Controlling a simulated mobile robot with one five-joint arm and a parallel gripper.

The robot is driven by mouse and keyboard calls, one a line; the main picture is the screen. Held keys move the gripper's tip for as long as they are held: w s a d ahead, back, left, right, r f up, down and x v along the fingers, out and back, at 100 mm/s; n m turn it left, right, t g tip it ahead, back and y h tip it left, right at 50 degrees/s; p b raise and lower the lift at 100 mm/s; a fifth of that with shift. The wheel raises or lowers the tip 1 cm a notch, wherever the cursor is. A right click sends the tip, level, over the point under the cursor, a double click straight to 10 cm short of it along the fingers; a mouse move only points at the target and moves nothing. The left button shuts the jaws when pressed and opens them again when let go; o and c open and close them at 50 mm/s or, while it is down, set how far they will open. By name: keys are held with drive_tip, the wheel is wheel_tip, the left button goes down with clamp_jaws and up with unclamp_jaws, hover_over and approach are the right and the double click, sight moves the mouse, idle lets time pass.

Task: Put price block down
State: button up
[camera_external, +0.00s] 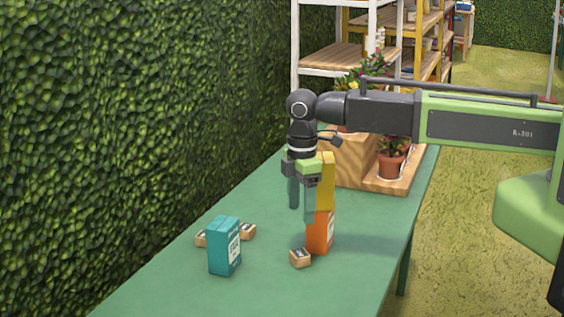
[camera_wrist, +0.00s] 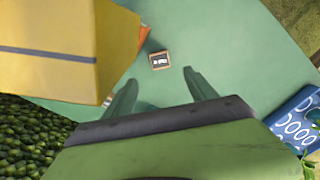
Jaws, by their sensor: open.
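My gripper (camera_external: 302,205) points down above the green table. Its two fingers are apart with nothing between them. One small wooden price block (camera_external: 300,258) with a dark label sits on the table at the foot of the orange box. In the wrist view a price block (camera_wrist: 158,60) lies on the table just beyond the fingertips (camera_wrist: 160,78), apart from them. Two more price blocks, a left one (camera_external: 201,239) and a right one (camera_external: 247,231), sit by the teal box, which partly hides them.
An orange box (camera_external: 320,235) stands close beside my gripper, with a yellow box (camera_external: 326,182) above it. A teal box (camera_external: 224,246) stands to the left. Potted plants (camera_external: 391,158) on wooden stands are behind. The table's (camera_external: 175,290) front left is clear.

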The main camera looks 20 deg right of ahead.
wheel_tip(320, 180, up, 6)
drive_tip(key=p, duration=0.5)
drive_tip(key=b, duration=1.3)
hover_over(300, 253)
drive_tip(key=f, duration=1.2)
drive_tip(key=shift+s+d+f, duration=0.15)
drive_tip(key=shift+d+f, duration=0.15)
drive_tip(key=shift+f, duration=0.05)
drive_tip(key=f+b, duration=0.1)
drive_tip(key=f, duration=0.1)
drive_tip(key=f+b, duration=0.1)
drive_tip(key=b, duration=0.1)
drive_tip(key=f+b, duration=0.2)
drive_tip(key=shift+a+f, duration=0.3)
drive_tip(key=shift+r, duration=0.2)
clamp_jaws()
